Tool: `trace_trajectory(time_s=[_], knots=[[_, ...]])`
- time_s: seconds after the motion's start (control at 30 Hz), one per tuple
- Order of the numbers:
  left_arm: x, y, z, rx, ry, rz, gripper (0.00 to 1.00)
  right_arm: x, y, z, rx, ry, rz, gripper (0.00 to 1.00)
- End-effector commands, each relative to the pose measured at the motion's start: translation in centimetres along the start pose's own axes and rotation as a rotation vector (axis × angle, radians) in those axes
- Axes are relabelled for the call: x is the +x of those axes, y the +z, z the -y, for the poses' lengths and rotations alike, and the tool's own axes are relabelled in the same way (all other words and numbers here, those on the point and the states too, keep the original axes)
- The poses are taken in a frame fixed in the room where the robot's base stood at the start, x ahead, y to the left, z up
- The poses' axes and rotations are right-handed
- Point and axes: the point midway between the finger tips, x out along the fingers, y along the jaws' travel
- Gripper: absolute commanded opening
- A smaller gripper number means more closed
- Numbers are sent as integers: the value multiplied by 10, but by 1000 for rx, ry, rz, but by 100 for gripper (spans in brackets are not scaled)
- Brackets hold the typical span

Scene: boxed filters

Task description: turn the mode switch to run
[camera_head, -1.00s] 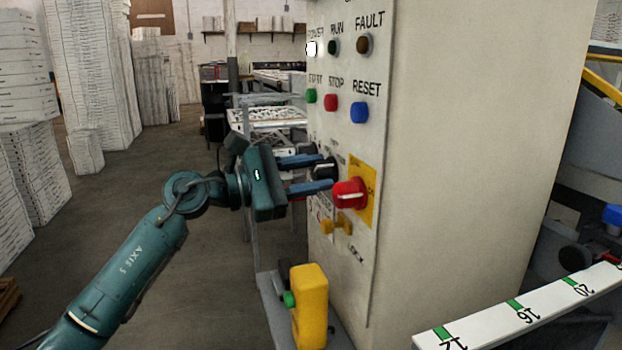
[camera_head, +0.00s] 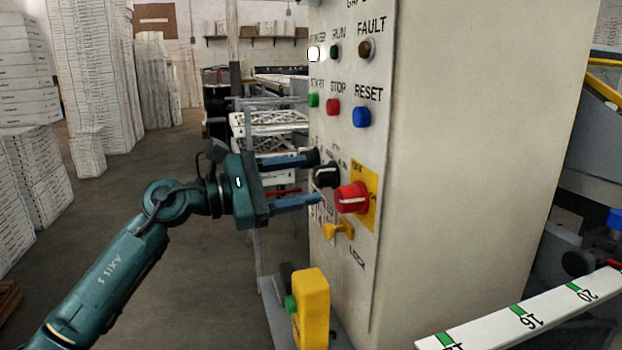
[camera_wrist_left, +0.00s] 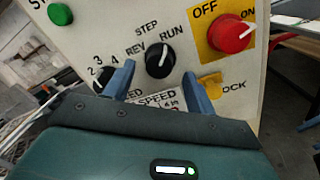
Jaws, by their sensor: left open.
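The mode switch is a black knob (camera_wrist_left: 160,60) with a white pointer line, under the labels REV, STEP and RUN in the left wrist view. Its line points up and slightly right, toward RUN. In the head view the mode switch (camera_head: 326,175) sits left of the red switch. My left gripper (camera_head: 317,178) is open and empty, its blue fingers pointing at the panel. In the left wrist view the fingertips (camera_wrist_left: 162,80) lie either side of and below the knob, apart from it.
A red OFF/ON switch (camera_head: 350,198) on a yellow plate is close right of the mode switch, with a yellow lock handle (camera_head: 338,231) below. A black speed knob (camera_wrist_left: 104,76) is partly behind one finger. A yellow pendant box (camera_head: 312,308) stands lower down.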

Motion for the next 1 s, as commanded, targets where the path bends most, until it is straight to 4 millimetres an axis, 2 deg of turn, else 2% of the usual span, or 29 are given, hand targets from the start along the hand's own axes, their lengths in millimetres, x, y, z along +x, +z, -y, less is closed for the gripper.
trace_trajectory(time_s=[0.03,0.2,0.43,0.63,0.9,1.0], knots=[[-13,-2,0,0,2,-4,56,0,1,0,-1,0,0,36],[-52,-2,0,1,1,-5,56,1,0,0,-5,4,-12,36],[-90,-1,0,0,1,-2,56,2,0,-1,-11,7,-27,36],[-102,0,0,0,0,-1,56,2,-1,-1,-18,5,-36,36],[-102,0,0,0,0,0,56,3,-1,-1,-17,5,-38,36],[-102,7,-5,1,0,0,56,0,-6,-1,-1,7,-32,36]])
